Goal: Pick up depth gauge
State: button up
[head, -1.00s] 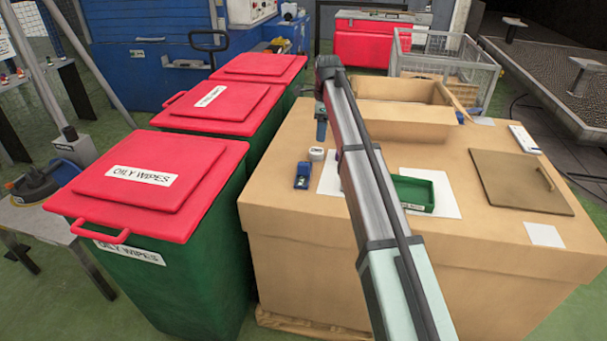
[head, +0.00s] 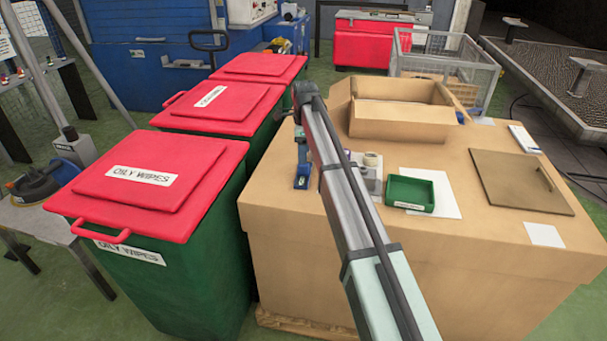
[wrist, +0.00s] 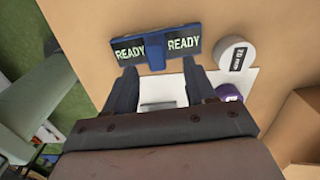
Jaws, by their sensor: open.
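A blue T-shaped item (wrist: 153,48) with two dark panels reading READY lies on the cardboard-coloured table top. I take it for the depth gauge, though no label confirms this. In the head view it (head: 301,183) sits near the table's left edge, partly behind my gripper (head: 302,160). In the wrist view my gripper (wrist: 160,88) is open, its fingers pointing at the blue item. The item's short stem lies just beyond and between the fingertips. Nothing is held. I cannot tell the height between fingertips and item.
A white roll (wrist: 235,55) and a purple item (wrist: 229,92) lie right of the fingers in the wrist view. A green tray (head: 410,193), an open cardboard box (head: 405,120) and a brown lid (head: 520,182) are on the table. Red-lidded bins (head: 150,185) stand left.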

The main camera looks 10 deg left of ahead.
aim_at(303, 170)
jog(key=shift+s+f, duration=0.15)
jog(key=shift+f, duration=1.25)
jog(key=shift+s+f, duration=0.1)
jog(key=shift+f, duration=1.25)
jog(key=shift+c, duration=0.2)
grip_shut()
